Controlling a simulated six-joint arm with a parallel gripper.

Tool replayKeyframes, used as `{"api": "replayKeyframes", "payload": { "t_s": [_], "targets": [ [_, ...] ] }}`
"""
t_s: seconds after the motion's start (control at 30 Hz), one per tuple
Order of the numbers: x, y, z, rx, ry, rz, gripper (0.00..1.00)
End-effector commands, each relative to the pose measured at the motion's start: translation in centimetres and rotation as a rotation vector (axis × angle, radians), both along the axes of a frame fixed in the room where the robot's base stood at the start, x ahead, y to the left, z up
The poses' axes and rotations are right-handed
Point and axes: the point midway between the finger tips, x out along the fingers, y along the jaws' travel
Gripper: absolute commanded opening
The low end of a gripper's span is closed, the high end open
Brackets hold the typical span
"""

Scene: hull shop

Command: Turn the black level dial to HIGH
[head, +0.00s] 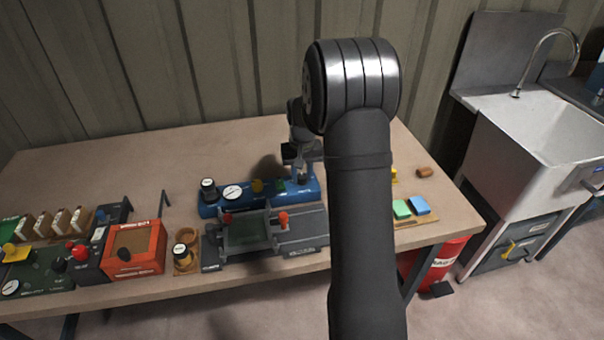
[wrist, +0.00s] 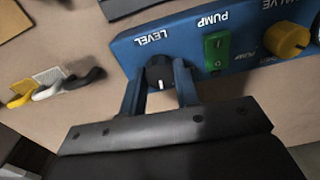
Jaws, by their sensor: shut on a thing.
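The black level dial (wrist: 158,76) sits on the blue panel (wrist: 128,49) under the word LEVEL in the wrist view. A white pointer mark shows on the dial's side towards my gripper. My gripper (wrist: 160,84) is shut on the dial, with one finger on each side of it. In the head view my gripper (head: 303,174) is at the right end of the blue panel (head: 210,209), and the dial is mostly hidden there. No HIGH marking is readable in either view.
A green PUMP switch (wrist: 216,50) and a yellow VALVE knob (wrist: 287,40) stand beside the dial. A grey fixture with red handles (head: 246,238) lies in front of the panel. Green (head: 401,209) and blue (head: 420,205) blocks lie to the right.

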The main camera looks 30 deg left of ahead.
Motion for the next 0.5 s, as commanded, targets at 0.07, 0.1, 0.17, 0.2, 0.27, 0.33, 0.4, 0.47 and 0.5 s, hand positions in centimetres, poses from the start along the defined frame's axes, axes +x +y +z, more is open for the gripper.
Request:
{"api": "replayKeyframes", "payload": {
  "t_s": [0.07, 0.1, 0.17, 0.2, 0.27, 0.33, 0.4, 0.47, 0.5],
  "targets": [
    [0.05, 0.07, 0.07, 0.002, -0.002, -0.072, 0.06],
    [0.05, 0.06, 0.07, 0.002, -0.002, -0.110, 0.06],
    [0.05, 0.06, 0.07, 0.002, -0.002, -0.167, 0.06],
    [0.06, 0.07, 0.07, 0.002, -0.002, -0.205, 0.06],
    [0.06, 0.07, 0.07, 0.003, -0.002, -0.262, 0.06],
    [0.06, 0.07, 0.07, 0.003, -0.002, -0.328, 0.06],
    [0.06, 0.07, 0.08, 0.003, -0.002, -0.394, 0.06],
    [0.07, 0.06, 0.08, 0.003, -0.002, -0.451, 0.06],
    [0.07, 0.07, 0.08, 0.003, -0.002, -0.486, 0.06]
  ]
}}
